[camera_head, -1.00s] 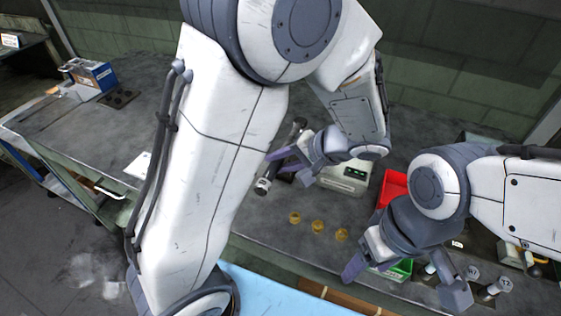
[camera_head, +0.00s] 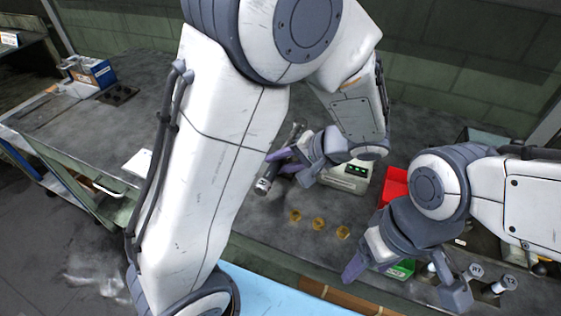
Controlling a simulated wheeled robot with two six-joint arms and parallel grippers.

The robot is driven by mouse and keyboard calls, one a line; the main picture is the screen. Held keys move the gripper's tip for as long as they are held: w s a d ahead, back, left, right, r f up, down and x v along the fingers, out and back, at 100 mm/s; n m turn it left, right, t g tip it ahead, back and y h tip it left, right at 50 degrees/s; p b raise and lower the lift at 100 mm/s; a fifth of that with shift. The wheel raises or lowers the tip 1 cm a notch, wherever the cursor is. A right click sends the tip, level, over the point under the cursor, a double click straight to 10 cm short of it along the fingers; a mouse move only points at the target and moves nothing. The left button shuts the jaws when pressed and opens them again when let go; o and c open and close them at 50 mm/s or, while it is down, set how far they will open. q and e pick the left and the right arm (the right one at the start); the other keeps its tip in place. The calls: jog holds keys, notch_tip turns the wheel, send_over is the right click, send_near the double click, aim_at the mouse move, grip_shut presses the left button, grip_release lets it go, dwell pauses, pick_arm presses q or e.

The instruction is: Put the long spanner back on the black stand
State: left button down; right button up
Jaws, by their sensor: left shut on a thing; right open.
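The long spanner (camera_head: 264,185) is a dark bar with a lighter socket-like end, held tilted over the grey bench. My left gripper (camera_head: 284,160) is shut on the spanner, partly along its length. Part of the spanner is hidden behind my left gripper and arm. My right gripper (camera_head: 402,278) is open and empty, low at the right beside a green bin. I cannot make out the black stand for certain; my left arm covers much of the bench.
A grey-white device (camera_head: 346,177) with a lit display, a red bin (camera_head: 394,186) and a green bin (camera_head: 401,269) stand on the bench. Several brass pieces (camera_head: 318,224) lie in front. Numbered sockets (camera_head: 497,287) stand at right. A blue box (camera_head: 92,72) stands at the far left.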

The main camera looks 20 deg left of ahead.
pick_arm(q)
jog(key=shift+f+b, duration=0.7)
jog(key=shift+f, duration=0.15)
jog(key=c, duration=0.5)
grip_release()
jog(key=v, duration=1)
jog(key=shift+d+r, duration=0.15)
jog(key=shift+d, duration=0.05)
jog(key=s+d+r+m+h+p, duration=0.1)
jog(key=s+m+h+p, duration=0.1)
jog(key=s, duration=0.3)
jog(key=s+d+r+m+g+h+p, duration=0.1)
jog(key=s+d+m+h+p, duration=0.1)
jog(key=s, duration=0.4)
jog(key=s+d+r+m+h+p, duration=0.1)
jog(key=s+m+h+p, duration=0.1)
jog(key=s+h, duration=0.3)
jog(key=shift+s+d+h+p, duration=0.35)
jog(key=shift+h+p, duration=0.25)
jog(key=shift+p, duration=0.25)
